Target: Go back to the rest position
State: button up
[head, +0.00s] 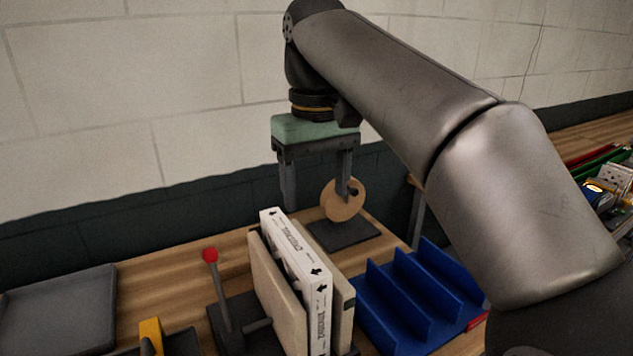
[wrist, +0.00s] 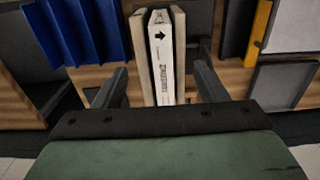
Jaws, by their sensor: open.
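My gripper (head: 316,203) hangs from the arm with its fingers pointing down, apart and empty. It is above and behind the boxed filter in the head view. The boxed filter (head: 301,270) is white with black arrows and lettering. It stands upright between two beige plates (head: 277,283) of a dark fixture. The wrist view also shows the filter (wrist: 161,62) between the plates, ahead of my gripper (wrist: 160,84), whose open fingers appear on either side of it. The head view shows my gripper apart from the filter.
A lever with a red knob (head: 210,256) stands left of the filter. A round wooden disc (head: 340,208) on a dark base is behind, close to one finger in the picture. A blue slotted rack (head: 402,306) is right, a grey tray (head: 60,308) left. A wall (head: 200,80) rises behind.

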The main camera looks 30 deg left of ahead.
jog(key=w+d+f+m, duration=0.25)
jog(key=d+f, duration=0.35)
jog(key=d, duration=0.5)
jog(key=w+d+f+m, duration=0.1)
jog(key=d+f+m, duration=0.2)
jog(key=d+f, duration=0.55)
jog(key=s+d+f+m, duration=0.3)
jog(key=s+d+f, duration=0.3)
jog(key=d, duration=0.3)
jog(key=s+d+f+m, duration=0.3)
jog(key=s+d+f, duration=0.4)
jog(key=d, duration=0.3)
jog(key=shift+f+t, duration=0.3)
jog(key=shift+f, duration=0.3)
jog(key=shift+w, duration=0.1)
